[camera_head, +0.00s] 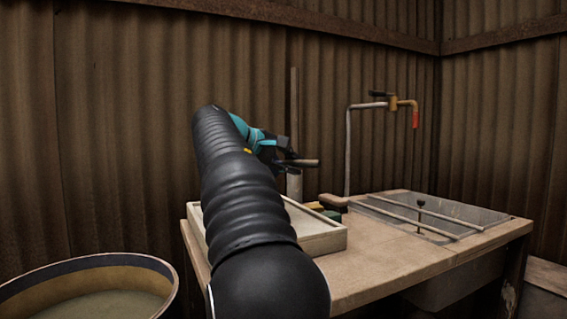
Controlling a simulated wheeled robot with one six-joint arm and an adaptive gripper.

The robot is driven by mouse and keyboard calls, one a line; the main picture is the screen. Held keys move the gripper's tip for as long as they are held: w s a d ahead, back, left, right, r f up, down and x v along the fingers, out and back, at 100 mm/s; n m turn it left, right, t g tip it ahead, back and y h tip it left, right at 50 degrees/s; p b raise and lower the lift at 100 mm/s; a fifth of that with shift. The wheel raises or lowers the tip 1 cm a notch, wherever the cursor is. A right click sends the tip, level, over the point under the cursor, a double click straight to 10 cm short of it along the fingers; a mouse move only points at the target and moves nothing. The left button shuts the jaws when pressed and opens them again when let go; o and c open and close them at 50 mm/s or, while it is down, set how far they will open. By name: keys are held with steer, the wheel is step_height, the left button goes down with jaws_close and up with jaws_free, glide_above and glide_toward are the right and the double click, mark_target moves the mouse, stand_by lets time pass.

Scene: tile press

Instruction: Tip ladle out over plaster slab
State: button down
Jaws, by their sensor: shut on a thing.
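My gripper (285,158), dark with a teal wrist behind it, is raised over the back of the bench and shut on a brown wooden handle. I take this handle to be the ladle (308,162); its end sticks out to the right of the fingers. The ladle's bowl and any contents are hidden, so I cannot tell its tilt. A pale, low, square-edged block or frame (325,240), apparently the plaster slab, lies on the left of the bench. My black arm covers much of it. The gripper is above and behind its visible part.
A round tub (163,268) with pale liquid stands at the lower left. The bench (385,262) has a sink (465,216) at right, crossed by two rods (420,216). A tap (404,103) rises behind. An upright post (294,100) stands near the gripper. The front bench top is clear.

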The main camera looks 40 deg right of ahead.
steer(key=shift+s+d, duration=0.1)
steer(key=shift+d, duration=0.2)
steer(key=shift+d+r+y+p, duration=0.1)
steer(key=shift+y+p, duration=0.4)
steer(key=shift+p, duration=0.4)
steer(key=y+p, duration=0.1)
steer(key=p, duration=0.1)
steer(key=f+y+p, duration=0.1)
steer(key=y+p, duration=0.1)
steer(key=p, duration=0.1)
steer(key=shift+d+n+g, duration=0.3)
steer(key=y+p, duration=0.4)
steer(key=p, duration=0.1)
steer(key=r+n+g+y+p, duration=0.1)
steer(key=y+p, duration=0.1)
steer(key=p, duration=0.1)
